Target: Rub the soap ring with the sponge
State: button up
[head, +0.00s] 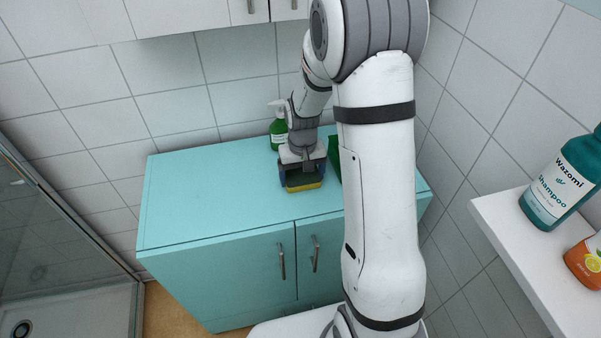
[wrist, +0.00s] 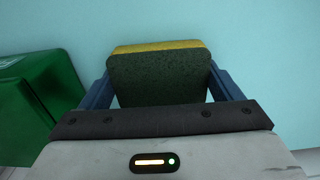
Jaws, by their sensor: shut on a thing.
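My gripper (head: 301,180) points down over the turquoise countertop (head: 215,180), near its front edge and right of its middle. It is shut on a sponge (head: 305,187), yellow with a dark green scouring side. In the wrist view the sponge (wrist: 158,80) sits between the two blue fingers of my gripper (wrist: 160,90), its dark green face toward the camera and a yellow strip at its far edge. I cannot tell whether the sponge touches the countertop. I see no soap ring in either view; the arm, gripper and sponge hide part of the counter.
A white shelf (head: 510,240) holds a shampoo bottle (head: 556,185). The counter's left side is clear.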

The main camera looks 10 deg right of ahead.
jog(key=shift+r+p, duration=2.3)
jog(key=shift+r, duration=1.75)
